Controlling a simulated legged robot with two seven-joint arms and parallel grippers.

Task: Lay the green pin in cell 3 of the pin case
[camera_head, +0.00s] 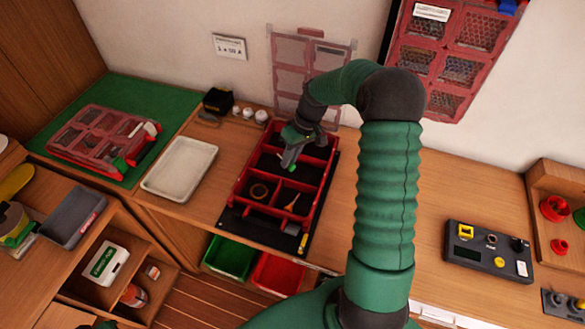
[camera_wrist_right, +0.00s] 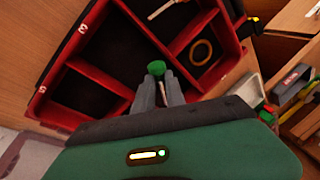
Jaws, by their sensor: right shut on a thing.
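The pin case is a red-walled tray with dark-floored cells, on the bench in the head view (camera_head: 239,190); its red rim also shows in the right wrist view (camera_wrist_right: 62,72). White numbers 3 and 5 are on its rim in the wrist view. My right gripper (camera_head: 289,158) reaches down over the back part of the case. In the wrist view its fingers (camera_wrist_right: 158,92) are shut on the green pin (camera_wrist_right: 156,68), whose round green head shows between the fingertips. The pin's lower part is mostly hidden.
One cell holds a tan ring (camera_head: 259,191) and another a small pale-tipped item (camera_head: 292,201). A white tray (camera_head: 180,168) stands left of the case. A dark device (camera_head: 490,251) is at right. Green (camera_head: 230,256) and red (camera_head: 277,274) bins sit below the bench edge.

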